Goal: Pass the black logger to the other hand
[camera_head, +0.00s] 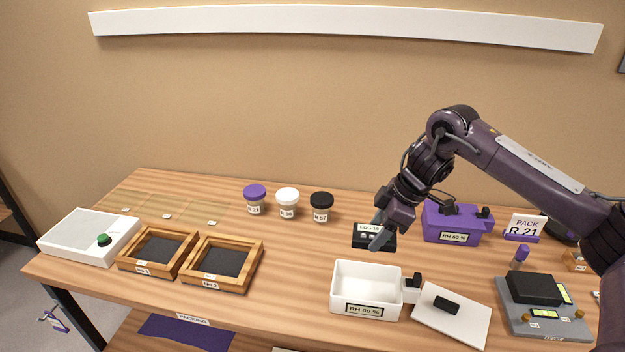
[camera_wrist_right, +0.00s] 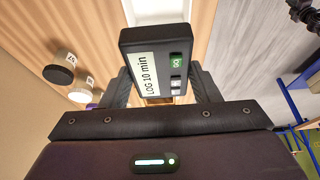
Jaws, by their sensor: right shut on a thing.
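The black logger (camera_head: 360,240) is a small dark block with a pale screen and buttons. In the right wrist view, the logger (camera_wrist_right: 155,45) sits between the two fingers, its screen reading "LOG 10 min". My right gripper (camera_head: 380,232) is shut on it, reaching in from the right over the middle of the table; the gripper also shows in the right wrist view (camera_wrist_right: 160,88). In the head view, the fingers hide part of the logger. My left gripper is not in view.
Three lidded jars (camera_head: 288,204) stand left of the logger. An open white box (camera_head: 345,298) and its lid (camera_head: 465,325) lie in front. A purple box (camera_head: 435,222) stands right. Two wooden trays (camera_head: 207,286) lie left. Bare wood (camera_head: 290,260) lies between trays and white box.

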